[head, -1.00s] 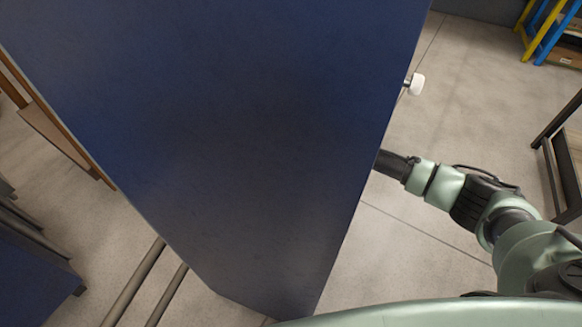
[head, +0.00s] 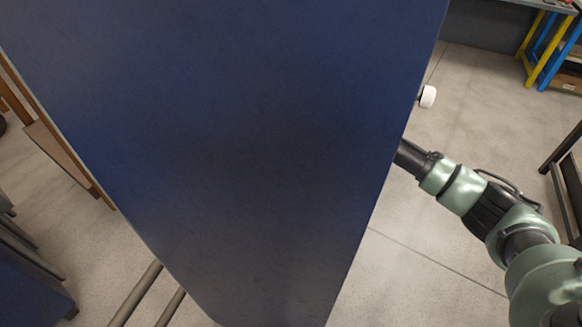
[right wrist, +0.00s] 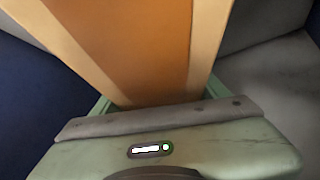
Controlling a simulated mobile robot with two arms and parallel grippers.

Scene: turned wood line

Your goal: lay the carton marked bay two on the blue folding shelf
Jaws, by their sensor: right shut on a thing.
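A large flat dark blue panel (head: 250,150) fills the middle of the head view, very close; I cannot tell whether it is the blue folding shelf. My right arm comes in from the right and passes behind the panel's right edge, which hides the right gripper there. In the right wrist view my right gripper (right wrist: 155,108) is shut on an orange-brown thing with paler side bands (right wrist: 145,45). It may be the carton, but no bay mark is legible. My left gripper is not in view.
A white knob (head: 428,97) sticks out beside the panel's right edge. A yellow and blue trestle (head: 545,50) stands at the top right, with a dark-framed table (head: 562,185) at the right edge. Dark rails (head: 135,293) lie low left. Grey floor shows between.

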